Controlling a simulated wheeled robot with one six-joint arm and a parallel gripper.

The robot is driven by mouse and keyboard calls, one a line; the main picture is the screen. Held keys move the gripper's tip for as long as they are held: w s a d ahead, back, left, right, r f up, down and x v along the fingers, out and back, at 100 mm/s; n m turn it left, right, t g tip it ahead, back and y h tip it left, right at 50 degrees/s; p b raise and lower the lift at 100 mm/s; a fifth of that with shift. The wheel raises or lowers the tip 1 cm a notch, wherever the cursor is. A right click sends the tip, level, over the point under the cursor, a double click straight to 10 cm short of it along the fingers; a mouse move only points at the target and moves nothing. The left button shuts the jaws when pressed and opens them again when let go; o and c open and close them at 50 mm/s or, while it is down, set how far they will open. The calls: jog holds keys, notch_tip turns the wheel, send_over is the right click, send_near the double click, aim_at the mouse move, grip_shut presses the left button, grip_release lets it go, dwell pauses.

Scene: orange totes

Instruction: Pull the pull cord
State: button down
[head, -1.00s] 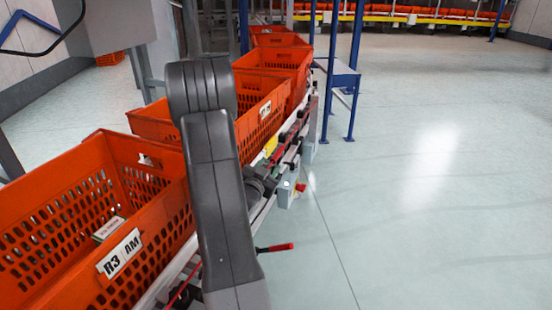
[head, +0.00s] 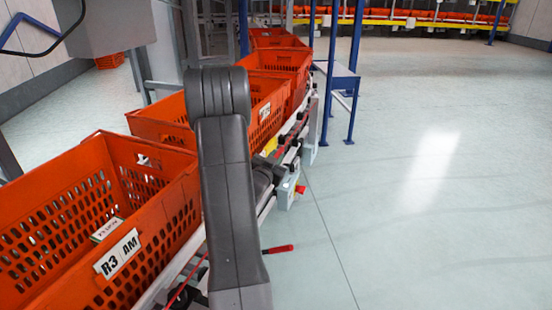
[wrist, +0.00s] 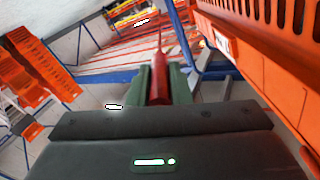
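The red pull cord (head: 284,150) runs along the side of the conveyor, and my arm hides its middle stretch. A lower stretch shows left of my arm. In the wrist view the red pull cord (wrist: 160,72) runs away from the camera between the two green fingers of my gripper (wrist: 161,84). The fingers sit close against it on both sides, with no clear gap visible, so my gripper looks shut on it. In the head view my own arm hides my gripper.
Orange totes stand in a row on the conveyor; the nearest tote (head: 167,222) is labelled R3 AM. A grey box with a red button (head: 300,189) and a red-gripped lever (head: 280,249) stick out on the right. The floor (head: 430,220) to the right is clear.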

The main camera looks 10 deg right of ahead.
jog(key=s+d+b, duration=0.3)
jog(key=d, duration=0.2)
dwell(0.3)
jog(key=shift+d, duration=0.15)
jog(key=c, duration=1.3)
grip_release()
jog(key=p+v, duration=0.1)
jog(key=v, duration=1.3)
jog(key=shift+p, duration=0.3)
jog(key=shift+w, duration=0.1)
